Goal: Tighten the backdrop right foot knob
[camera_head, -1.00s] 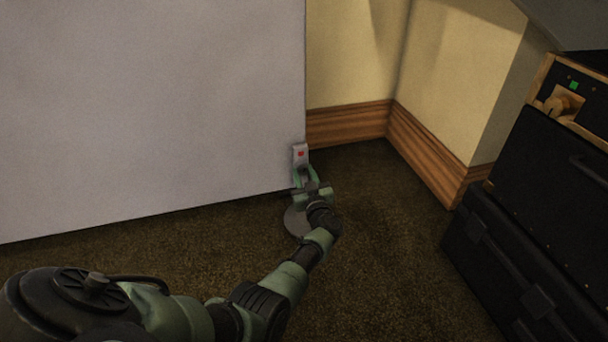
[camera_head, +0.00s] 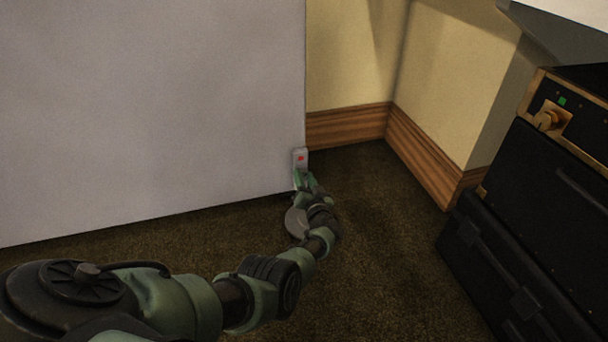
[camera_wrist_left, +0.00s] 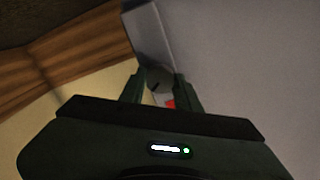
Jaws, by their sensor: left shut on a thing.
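The backdrop (camera_head: 150,100) is a large pale grey panel filling the left of the head view. My left gripper (camera_head: 303,180) is at this bracket. In the left wrist view the foot knob (camera_wrist_left: 158,78), round and dark grey with a dark line on it, sits between the two fingers of my left gripper (camera_wrist_left: 160,88), which are shut on it. In the head view the gripper hides the knob. My right gripper is not in view.
Black cases (camera_head: 540,210) are stacked at the right, with a brass-trimmed panel (camera_head: 550,118) on top. A wooden baseboard (camera_head: 345,127) runs along the wall behind the foot. Brown carpet (camera_head: 385,250) lies clear between the foot and the cases.

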